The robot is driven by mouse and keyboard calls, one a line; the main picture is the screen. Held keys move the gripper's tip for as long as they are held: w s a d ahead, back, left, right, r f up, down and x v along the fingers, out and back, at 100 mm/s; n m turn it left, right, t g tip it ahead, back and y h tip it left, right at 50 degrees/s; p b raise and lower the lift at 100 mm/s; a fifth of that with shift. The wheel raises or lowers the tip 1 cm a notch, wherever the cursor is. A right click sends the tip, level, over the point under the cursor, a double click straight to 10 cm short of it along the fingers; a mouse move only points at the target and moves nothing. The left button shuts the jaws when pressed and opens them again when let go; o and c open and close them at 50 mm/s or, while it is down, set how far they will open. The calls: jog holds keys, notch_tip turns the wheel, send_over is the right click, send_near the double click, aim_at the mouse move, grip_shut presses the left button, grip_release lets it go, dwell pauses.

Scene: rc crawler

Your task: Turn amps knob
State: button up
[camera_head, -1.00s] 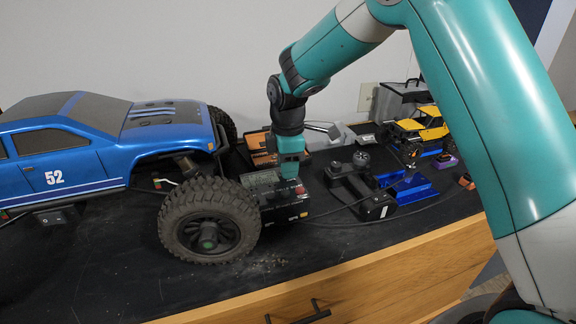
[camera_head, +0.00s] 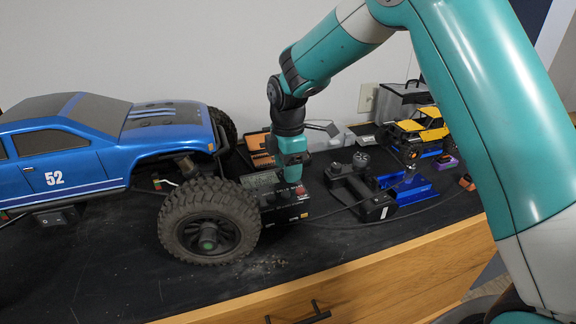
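A black box with panel controls (camera_head: 283,211), likely the one with the amps knob, stands on the dark bench top just right of the blue truck's front wheel. A small red part shows on its top right. The amps knob itself cannot be made out. My gripper (camera_head: 292,178) points down over the top of the box, at or very close to its surface. Its fingertips are too small and partly merged with the box, so I cannot tell whether they are open or touching a knob.
The large blue truck (camera_head: 75,150) with its big front wheel (camera_head: 209,220) stands close left of the box. A black transmitter (camera_head: 360,190), a blue stand (camera_head: 412,188) and a yellow crawler (camera_head: 420,128) are to the right. A cable runs along the bench.

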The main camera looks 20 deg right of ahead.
notch_tip(320, 180, up, 18)
jog(key=b, duration=0.3)
jog(key=shift+f, duration=0.25)
jog(key=shift+s, duration=0.1)
dwell(0.3)
